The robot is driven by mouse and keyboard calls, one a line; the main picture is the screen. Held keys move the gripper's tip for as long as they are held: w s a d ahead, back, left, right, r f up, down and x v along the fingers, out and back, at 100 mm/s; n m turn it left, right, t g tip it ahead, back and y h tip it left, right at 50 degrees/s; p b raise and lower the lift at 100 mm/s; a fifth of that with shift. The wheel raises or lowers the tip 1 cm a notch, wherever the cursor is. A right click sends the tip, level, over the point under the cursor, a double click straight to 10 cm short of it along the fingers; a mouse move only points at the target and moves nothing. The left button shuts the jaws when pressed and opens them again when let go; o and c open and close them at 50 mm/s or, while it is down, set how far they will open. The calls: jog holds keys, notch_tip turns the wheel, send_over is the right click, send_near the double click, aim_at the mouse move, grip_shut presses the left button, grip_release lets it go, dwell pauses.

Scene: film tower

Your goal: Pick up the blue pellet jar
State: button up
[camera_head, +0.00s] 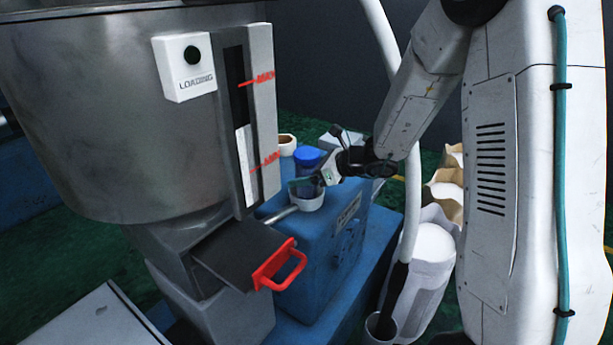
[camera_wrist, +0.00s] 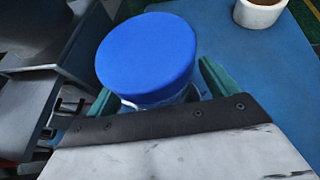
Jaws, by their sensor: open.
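The blue pellet jar (camera_head: 308,156) stands on a blue machine housing, and its blue lid shows above a pale body. In the wrist view the jar's round blue lid (camera_wrist: 147,57) fills the upper middle, upright. My gripper (camera_head: 310,183) is at the housing top, in front of the jar in the head view. In the wrist view the green fingers of my gripper (camera_wrist: 157,88) are apart, one on each side of the jar. I cannot tell whether they touch it. The lower part of the jar is hidden behind the gripper's dark edge.
A white container with brown contents (camera_head: 287,145) stands behind the jar; it also shows in the wrist view (camera_wrist: 258,12). The large metal hopper (camera_head: 120,110) stands close on the left. White sacks (camera_head: 430,250) are right.

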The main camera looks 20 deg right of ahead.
jog(key=c, duration=1.3)
